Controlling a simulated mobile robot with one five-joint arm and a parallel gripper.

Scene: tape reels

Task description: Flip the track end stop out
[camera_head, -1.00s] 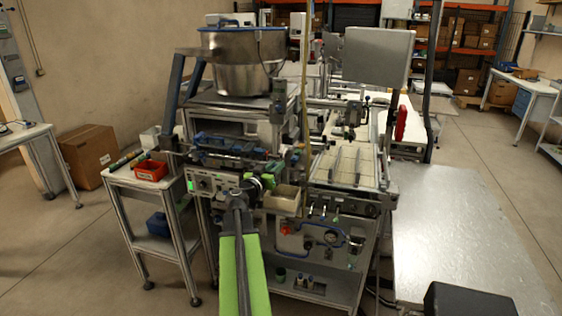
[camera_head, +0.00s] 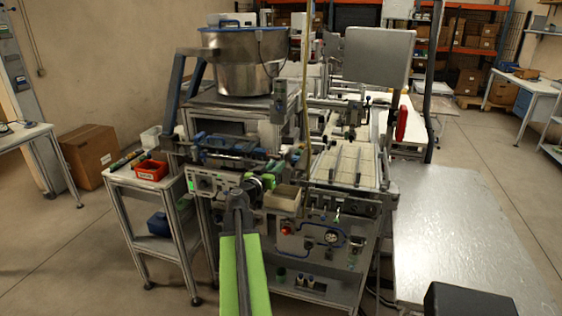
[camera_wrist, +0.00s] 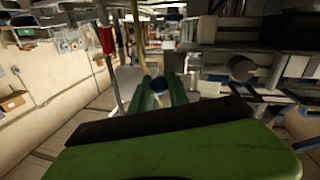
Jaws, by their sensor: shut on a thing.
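My gripper (camera_head: 262,183) has green fingers and is at the front of the machine, by the right end of the track with blue parts (camera_head: 222,143).
A beige bin (camera_head: 284,200) stands just right of my gripper. A steel bowl (camera_head: 240,62) sits above the track. A red bin (camera_head: 151,170) is on the side stand at left. A bare metal table (camera_head: 460,225) fills the right.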

